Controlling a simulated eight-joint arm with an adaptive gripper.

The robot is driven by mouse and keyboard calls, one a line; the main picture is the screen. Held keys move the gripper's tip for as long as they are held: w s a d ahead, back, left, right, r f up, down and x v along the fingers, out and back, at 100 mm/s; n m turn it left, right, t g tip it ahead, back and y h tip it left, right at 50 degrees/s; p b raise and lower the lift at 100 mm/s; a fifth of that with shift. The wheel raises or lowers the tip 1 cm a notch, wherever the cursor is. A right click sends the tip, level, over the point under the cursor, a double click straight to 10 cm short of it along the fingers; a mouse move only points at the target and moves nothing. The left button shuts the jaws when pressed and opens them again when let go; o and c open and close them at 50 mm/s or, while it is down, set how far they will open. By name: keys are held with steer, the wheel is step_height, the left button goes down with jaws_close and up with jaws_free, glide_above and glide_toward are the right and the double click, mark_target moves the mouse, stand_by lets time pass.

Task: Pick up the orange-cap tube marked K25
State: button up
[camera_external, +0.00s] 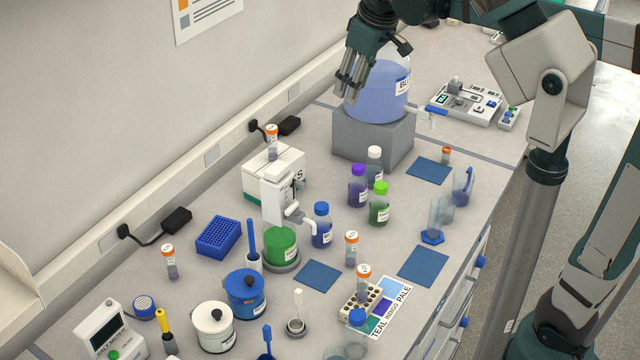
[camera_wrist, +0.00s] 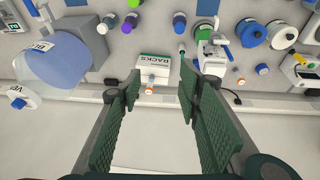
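Several orange-cap tubes are in view; their markings are too small to read, so I cannot tell which is K25. One tube (camera_external: 272,145) stands upright on a white box (camera_external: 262,172); the tube also shows in the wrist view (camera_wrist: 150,84), in the gap between my fingers but well beyond them. Other tubes stand at the left (camera_external: 170,266), at centre (camera_external: 351,250), in a small rack (camera_external: 363,285) and at the far right (camera_external: 446,156). My gripper (camera_external: 350,88) is open, empty and raised high, beside the big blue carboy in the outside view. It also shows in the wrist view (camera_wrist: 160,88).
The carboy (camera_external: 377,98) stands on a grey block (camera_external: 372,140). A white dispenser (camera_external: 278,195), capped bottles (camera_external: 357,186), blue pot (camera_external: 246,295) and white pot (camera_external: 214,328) crowd the bench. A wall borders the left.

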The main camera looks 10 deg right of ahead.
steer(key=w+a+n+g, duration=0.1)
steer(key=w+a+n, duration=0.15)
steer(key=a, duration=0.95)
steer(key=n+g+h, duration=0.2)
steer(key=n, duration=0.5)
glide_above(166, 248)
step_height(166, 248, down, 12)
step_height(166, 248, down, 27)
steer(key=shift+f+b, duration=0.1)
steer(key=shift+b, duration=0.2)
steer(key=shift+f, duration=0.6)
steer(key=shift+f, duration=1.25)
steer(key=shift+d+f+p, duration=0.1)
steer(key=shift+f+p, duration=0.2)
steer(key=shift+f, duration=2.35)
